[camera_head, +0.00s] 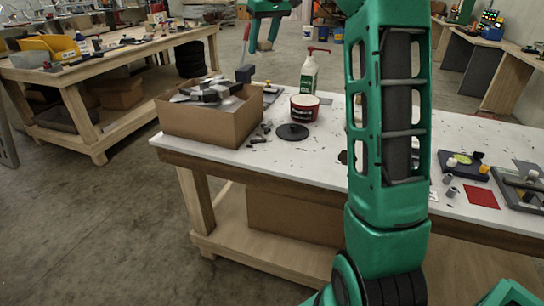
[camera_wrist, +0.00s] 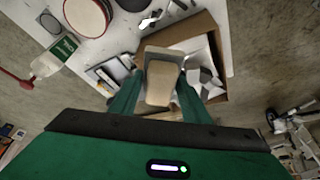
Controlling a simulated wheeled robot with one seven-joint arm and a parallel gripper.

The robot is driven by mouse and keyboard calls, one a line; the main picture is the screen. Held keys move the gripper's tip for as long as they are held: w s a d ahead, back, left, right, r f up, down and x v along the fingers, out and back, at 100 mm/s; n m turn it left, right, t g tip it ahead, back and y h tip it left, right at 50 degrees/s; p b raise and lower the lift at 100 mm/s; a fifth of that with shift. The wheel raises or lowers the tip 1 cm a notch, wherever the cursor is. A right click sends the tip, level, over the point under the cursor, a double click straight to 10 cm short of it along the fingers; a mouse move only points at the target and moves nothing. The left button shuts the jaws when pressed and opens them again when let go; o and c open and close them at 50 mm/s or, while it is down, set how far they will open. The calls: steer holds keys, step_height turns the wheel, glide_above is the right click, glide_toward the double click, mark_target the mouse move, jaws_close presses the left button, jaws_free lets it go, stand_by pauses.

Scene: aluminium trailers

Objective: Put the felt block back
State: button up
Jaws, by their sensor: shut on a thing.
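My gripper (camera_wrist: 160,78) is shut on a pale beige block (camera_wrist: 160,84), which looks like the felt block, with one green finger on each side of it. The block and fingers show above the open cardboard box (camera_wrist: 222,70) in the wrist view; how high they are is hard to tell. In the head view, a green part of my arm end (camera_head: 268,25) shows at the top, above and behind the table, and I cannot make out the block there. The place where the block belongs cannot be told from these frames.
The white-topped table (camera_head: 330,165) holds the box of grey parts, a red and white tub (camera_head: 304,108), a black disc (camera_head: 292,132) and a red-pump bottle (camera_head: 309,75). At right are a dark tray (camera_head: 450,172) and red square (camera_head: 482,196). Another workbench (camera_head: 120,60) stands left.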

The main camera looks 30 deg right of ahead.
steer(key=shift+a, duration=0.1)
steer(key=shift+a+f, duration=0.1)
steer(key=shift+f, duration=0.05)
steer(key=s+a+f+m, duration=0.1)
steer(key=s+a+f, duration=0.2)
steer(key=s+f, duration=0.3)
steer(key=s+a+f+h, duration=0.1)
steer(key=s+a+f, duration=0.3)
steer(key=f, duration=0.3)
steer(key=s+a+f+m, duration=0.1)
steer(key=s+a+f, duration=0.2)
steer(key=s+f, duration=0.3)
glide_above(282, 150)
steer(key=s, duration=0.2)
steer(key=f, duration=0.8)
steer(key=shift+w+a, duration=0.2)
steer(key=shift+f, duration=1.95)
steer(key=shift+f, duration=0.1)
steer(key=o, duration=1)
